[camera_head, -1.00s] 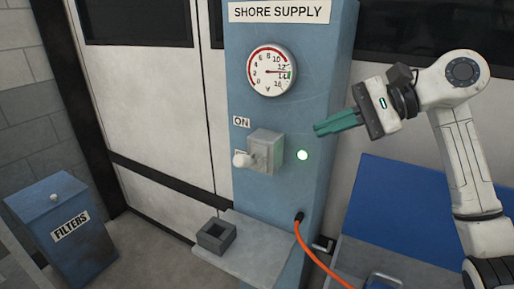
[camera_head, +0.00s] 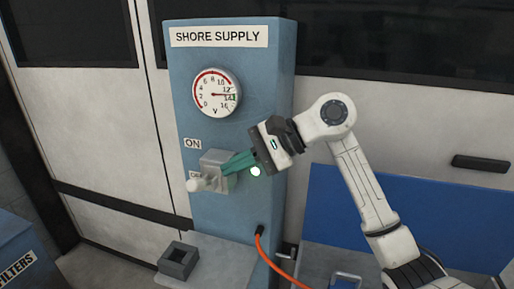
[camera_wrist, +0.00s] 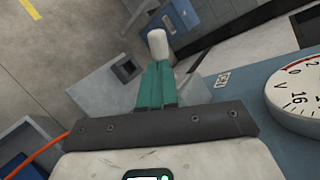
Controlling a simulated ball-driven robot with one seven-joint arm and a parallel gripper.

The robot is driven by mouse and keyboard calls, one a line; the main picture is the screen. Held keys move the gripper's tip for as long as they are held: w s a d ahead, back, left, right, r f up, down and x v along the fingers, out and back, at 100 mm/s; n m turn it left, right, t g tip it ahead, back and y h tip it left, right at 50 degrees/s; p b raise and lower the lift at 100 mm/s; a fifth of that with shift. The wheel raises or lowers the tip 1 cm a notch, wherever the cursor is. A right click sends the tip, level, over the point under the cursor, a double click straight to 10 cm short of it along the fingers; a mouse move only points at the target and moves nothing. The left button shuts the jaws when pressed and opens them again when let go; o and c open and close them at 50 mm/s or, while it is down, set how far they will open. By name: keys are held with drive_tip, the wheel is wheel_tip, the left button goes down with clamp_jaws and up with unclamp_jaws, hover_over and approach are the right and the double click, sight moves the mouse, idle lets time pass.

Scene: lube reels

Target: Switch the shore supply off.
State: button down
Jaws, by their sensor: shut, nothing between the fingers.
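The blue shore supply post (camera_head: 232,60) carries a grey switch box (camera_head: 216,165) with a pale knobbed lever (camera_head: 194,185) at its left, low beside the lower label. An ON label (camera_head: 192,144) sits above it. A round gauge (camera_head: 215,93) has its needle near 14, and a lamp (camera_head: 255,171) glows pale green. My gripper (camera_head: 228,163) is shut and empty, its green fingers at the switch box. In the wrist view the fingertips (camera_wrist: 158,68) lie just below the white knob (camera_wrist: 157,43); whether they touch it I cannot tell.
A shelf (camera_head: 205,262) with a square grey holder (camera_head: 178,259) juts out below the switch. An orange cable (camera_head: 272,262) hangs from the post. A blue filters bin (camera_head: 18,262) stands at left, and a blue panel (camera_head: 410,210) lies at right.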

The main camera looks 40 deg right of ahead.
sight(203, 182)
drive_tip(key=shift+p+x, duration=0.65)
drive_tip(key=shift+x, duration=1.75)
drive_tip(key=shift+f, duration=0.1)
